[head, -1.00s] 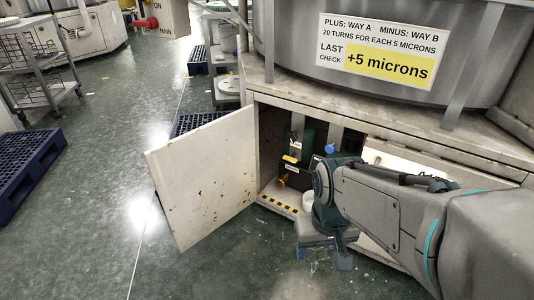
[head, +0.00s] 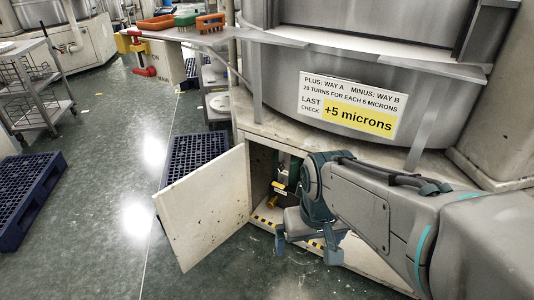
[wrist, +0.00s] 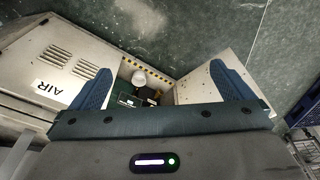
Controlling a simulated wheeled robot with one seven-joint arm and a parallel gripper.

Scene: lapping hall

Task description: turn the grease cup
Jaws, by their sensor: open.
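The open cabinet (head: 262,180) under the big steel drum holds dark fittings and a yellow part (head: 272,202) in the head view. My arm hides much of the opening. I cannot tell which fitting is the grease cup. My gripper (head: 307,248) is open and empty, in front of the cabinet's lower edge; its two blue fingers (wrist: 162,85) stand wide apart in the wrist view. It appears to touch nothing.
The cabinet door (head: 205,205) swings out to the left. A sign (head: 347,104) on the drum reads "PLUS: WAY A MINUS: WAY B", 20 turns for each 5 microns, last check +5 microns. Blue pallets (head: 30,190) lie left. An AIR panel (wrist: 50,80) flanks the opening.

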